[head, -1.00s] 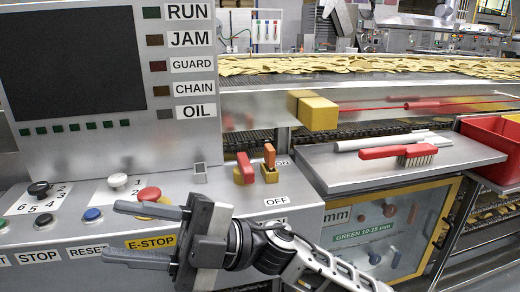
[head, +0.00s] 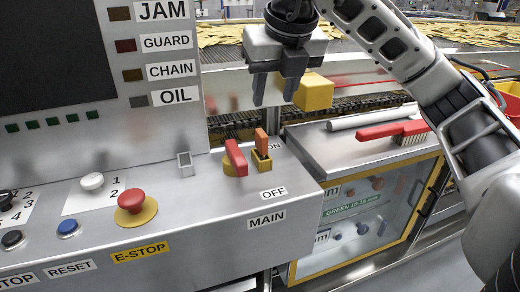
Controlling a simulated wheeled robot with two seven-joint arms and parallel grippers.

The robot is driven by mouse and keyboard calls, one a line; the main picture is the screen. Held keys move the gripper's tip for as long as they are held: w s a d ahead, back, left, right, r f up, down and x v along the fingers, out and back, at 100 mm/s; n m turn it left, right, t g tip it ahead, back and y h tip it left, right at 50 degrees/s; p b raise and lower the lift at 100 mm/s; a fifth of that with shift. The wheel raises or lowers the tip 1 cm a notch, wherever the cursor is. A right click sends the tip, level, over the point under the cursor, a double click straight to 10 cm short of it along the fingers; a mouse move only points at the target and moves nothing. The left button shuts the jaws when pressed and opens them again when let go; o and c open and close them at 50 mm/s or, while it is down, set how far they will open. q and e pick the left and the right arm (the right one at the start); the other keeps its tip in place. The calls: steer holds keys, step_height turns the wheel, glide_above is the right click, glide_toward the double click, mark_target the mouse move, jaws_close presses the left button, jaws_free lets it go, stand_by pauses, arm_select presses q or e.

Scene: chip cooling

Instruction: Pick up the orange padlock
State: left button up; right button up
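The orange padlock (head: 261,141) stands upright at a brass-coloured piece (head: 262,159) on the sloping panel, just right of the red MAIN switch handle (head: 236,157). How it joins the brass piece is too small to tell. My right gripper (head: 274,98) is above the padlock in the head view, its two fingers pointing down, apart, with nothing between them. It is clear of the padlock. My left gripper is not in view.
A red E-STOP button (head: 132,201) and an empty small metal holder (head: 185,163) are on the panel to the left. A yellow block (head: 314,92) is behind my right gripper. A red-handled brush (head: 392,130) lies on the metal shelf (head: 335,155) at the right.

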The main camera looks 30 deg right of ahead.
mark_target(262, 133)
steer(key=x, duration=0.6)
steer(key=shift+w+f, duration=0.15)
steer(key=shift+f, duration=0.2)
steer(key=shift+a+p+x, duration=0.2)
steer(key=shift+p+x, duration=0.25)
steer(key=shift+x, duration=2.55)
steer(key=shift+w, duration=0.1)
steer(key=shift+c, duration=0.3)
steer(key=shift+r, duration=0.1)
jaws_close()
